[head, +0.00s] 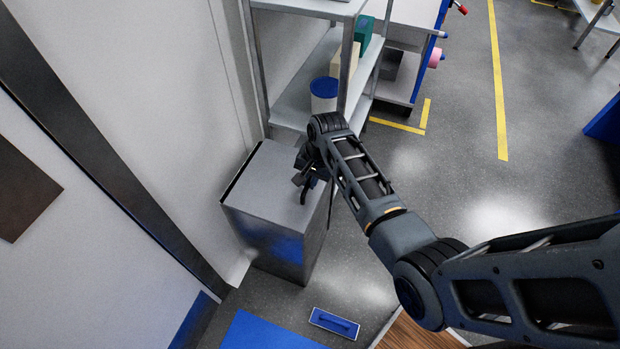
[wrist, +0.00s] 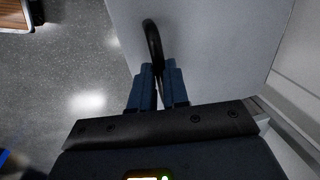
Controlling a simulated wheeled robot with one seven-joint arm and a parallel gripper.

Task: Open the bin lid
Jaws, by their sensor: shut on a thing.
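The bin (head: 290,252) is a grey metal box standing against the wall, below and left of my arm in the head view. Its flat grey lid (head: 268,190) lies across the top, with a dark line along its left edge. My gripper (head: 307,186) is at the lid's right side. In the wrist view, my gripper (wrist: 157,78) is shut on a dark curved handle (wrist: 153,40), which stands out from a pale flat surface (wrist: 205,45). My wrist hides part of the lid's right edge in the head view.
A shelf unit (head: 287,112) stands just behind the bin, with a blue-lidded container (head: 323,93) on it. The wall (head: 160,110) is close on the left. A blue object (head: 334,323) and a blue mat (head: 268,332) lie in front. Floor at right is open.

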